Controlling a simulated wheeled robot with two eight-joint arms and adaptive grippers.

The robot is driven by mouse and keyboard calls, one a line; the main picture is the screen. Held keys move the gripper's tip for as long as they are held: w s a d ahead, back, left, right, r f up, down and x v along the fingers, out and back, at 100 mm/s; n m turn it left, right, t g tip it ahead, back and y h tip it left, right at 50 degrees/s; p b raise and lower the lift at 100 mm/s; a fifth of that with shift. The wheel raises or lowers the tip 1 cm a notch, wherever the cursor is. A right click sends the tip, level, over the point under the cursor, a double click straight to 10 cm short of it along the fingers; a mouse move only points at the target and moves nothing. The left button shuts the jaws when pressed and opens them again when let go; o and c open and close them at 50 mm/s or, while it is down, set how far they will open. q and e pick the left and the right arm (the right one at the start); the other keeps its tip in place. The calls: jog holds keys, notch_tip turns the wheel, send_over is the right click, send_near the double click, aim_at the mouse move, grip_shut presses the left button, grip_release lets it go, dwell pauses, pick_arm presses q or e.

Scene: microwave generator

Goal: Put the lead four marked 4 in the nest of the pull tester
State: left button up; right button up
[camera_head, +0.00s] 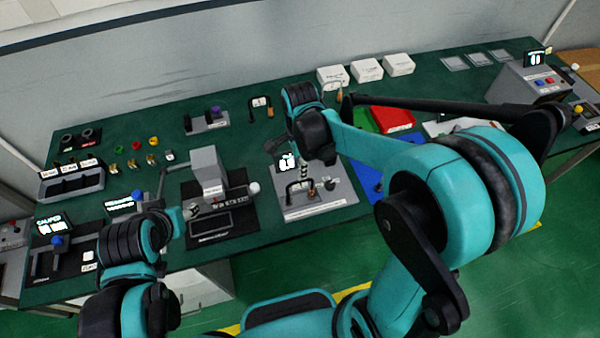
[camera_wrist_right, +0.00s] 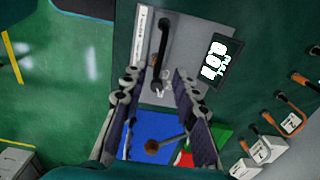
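The pull tester is a grey plate (camera_head: 318,203) with a lit display (camera_head: 287,162); in the right wrist view its plate (camera_wrist_right: 177,35) and display (camera_wrist_right: 217,58) show too. A black arched piece with a brown end (camera_wrist_right: 162,42), looking like a lead, stands on this plate; it also shows in the head view (camera_head: 299,186). No mark on it is legible. My right gripper (camera_wrist_right: 156,82) is open, with its fingers apart near the plate's edge. My left gripper (camera_head: 184,217) is near the black-based grey device; its fingers are too small to judge.
Other leads (camera_head: 261,106) and three white boxes (camera_head: 367,70) stand at the back. A red bin (camera_head: 392,119) and blue tray (camera_wrist_right: 157,127) lie beside the tester. A brown round thing (camera_wrist_right: 152,147) shows between my right fingers; whether they touch it is unclear.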

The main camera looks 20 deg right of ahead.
jog(key=s+d+r+n+t, duration=0.4)
jog(key=s+r+n+t, duration=0.3)
jog(key=n, duration=1)
jog(key=s+r, duration=0.2)
jog(key=s, duration=0.1)
jog(key=shift+d+n+p, duration=0.3)
jog(key=shift+d, duration=0.05)
